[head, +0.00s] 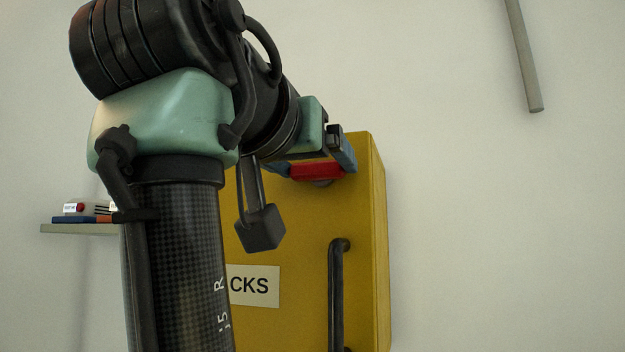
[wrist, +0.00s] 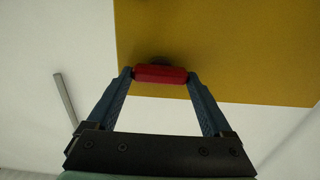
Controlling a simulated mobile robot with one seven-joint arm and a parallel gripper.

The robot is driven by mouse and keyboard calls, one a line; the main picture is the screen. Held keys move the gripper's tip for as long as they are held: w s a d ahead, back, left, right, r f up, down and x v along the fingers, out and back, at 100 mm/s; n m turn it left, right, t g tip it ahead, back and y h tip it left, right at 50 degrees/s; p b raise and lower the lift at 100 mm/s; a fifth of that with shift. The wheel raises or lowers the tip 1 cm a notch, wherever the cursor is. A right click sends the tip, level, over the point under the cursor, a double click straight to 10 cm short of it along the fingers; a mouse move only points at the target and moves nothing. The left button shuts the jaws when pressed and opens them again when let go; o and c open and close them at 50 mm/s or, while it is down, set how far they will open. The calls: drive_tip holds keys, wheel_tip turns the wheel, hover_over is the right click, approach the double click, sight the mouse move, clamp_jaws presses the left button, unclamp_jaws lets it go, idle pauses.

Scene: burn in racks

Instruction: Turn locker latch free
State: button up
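The yellow locker (head: 365,240) is on the wall ahead, with its door closed. Its red latch (head: 318,171) lies level near the top of the door, on a dark round base. In the wrist view the red latch (wrist: 160,74) spans the gap between the tips of my gripper (wrist: 160,75). The two blue fingers reach its left and right ends and appear to touch them. My arm hides the left part of the locker in the head view.
A dark vertical handle (head: 337,295) stands out below the latch. A label ending in "CKS" (head: 256,286) is on the door. A small shelf (head: 80,229) with items is at the left. A grey rod (head: 524,55) is at the upper right. The wall right of the locker is clear.

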drive_tip(key=c, duration=0.3)
drive_tip(key=shift+c, duration=0.2)
drive_tip(key=m, duration=0.3)
drive_tip(key=shift+m+b, duration=0.4)
drive_tip(key=m, duration=0.4)
drive_tip(key=shift+d+m, duration=0.15)
drive_tip(key=shift+m, duration=0.15)
drive_tip(key=m, duration=0.4)
drive_tip(key=shift+s, duration=0.1)
drive_tip(key=m, duration=0.5)
drive_tip(key=shift+d+f, duration=0.1)
drive_tip(key=shift+f, duration=0.05)
